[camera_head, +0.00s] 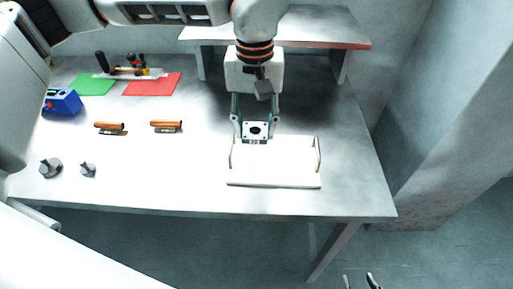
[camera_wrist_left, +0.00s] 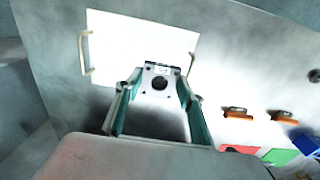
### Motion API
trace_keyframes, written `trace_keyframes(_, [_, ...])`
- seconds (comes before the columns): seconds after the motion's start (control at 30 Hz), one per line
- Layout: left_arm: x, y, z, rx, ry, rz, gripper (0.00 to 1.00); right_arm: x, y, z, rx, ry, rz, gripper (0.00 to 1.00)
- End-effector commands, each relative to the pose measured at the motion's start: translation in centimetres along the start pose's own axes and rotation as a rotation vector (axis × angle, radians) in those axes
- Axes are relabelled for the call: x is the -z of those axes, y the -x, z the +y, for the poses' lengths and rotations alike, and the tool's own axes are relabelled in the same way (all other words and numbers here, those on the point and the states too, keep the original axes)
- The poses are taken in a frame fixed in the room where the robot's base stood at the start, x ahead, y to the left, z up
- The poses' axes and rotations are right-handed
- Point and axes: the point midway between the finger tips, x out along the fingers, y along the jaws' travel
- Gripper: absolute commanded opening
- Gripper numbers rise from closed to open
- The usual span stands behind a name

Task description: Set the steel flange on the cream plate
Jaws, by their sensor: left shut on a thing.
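The steel flange (camera_head: 256,130), a square grey plate with a dark central hole and corner holes, is between the fingers of my left gripper (camera_head: 254,127). In the left wrist view the flange (camera_wrist_left: 160,82) shows between the teal fingertips of that gripper (camera_wrist_left: 158,90). The cream plate (camera_head: 275,168) lies flat on the table, with a handle at each side. It also shows in the left wrist view (camera_wrist_left: 130,40). The flange overlaps its back left edge in the head view; its height above it is hard to tell. My right gripper (camera_head: 360,281) is empty, fingers apart, at the bottom edge.
Orange-handled tools (camera_head: 166,125) lie to the left. Further left are grey knobbed pieces (camera_head: 50,167), a blue box (camera_head: 62,102), a green mat (camera_head: 95,85) and a red mat (camera_head: 152,84). A raised shelf (camera_head: 310,30) stands behind. The table right of the plate is clear.

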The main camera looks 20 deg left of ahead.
Motion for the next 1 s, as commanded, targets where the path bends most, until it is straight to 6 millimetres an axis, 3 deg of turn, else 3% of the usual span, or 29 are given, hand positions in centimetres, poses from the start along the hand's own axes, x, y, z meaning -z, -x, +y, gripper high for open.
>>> trace_keyframes(0.1, [0.0,-2.0,0.0,-0.002,-0.001,-0.001,0.08,0.2,-0.1,0.2,-0.004,0.002,0.005,0.40])
trace_keyframes(0.37, [0.1,-3.7,0.0,-0.001,0.001,0.001,0.08,0.6,-0.2,0.4,-0.008,0.004,0.014,0.40])
trace_keyframes(0.6, [0.0,-7.0,0.0,-0.001,0.000,0.000,0.08,0.1,-0.3,0.3,-0.007,0.006,0.008,0.40])
trace_keyframes(1.0, [0.1,-7.5,0.0,-0.001,0.000,0.002,0.08,0.0,-0.3,0.3,-0.006,0.009,0.006,0.40])
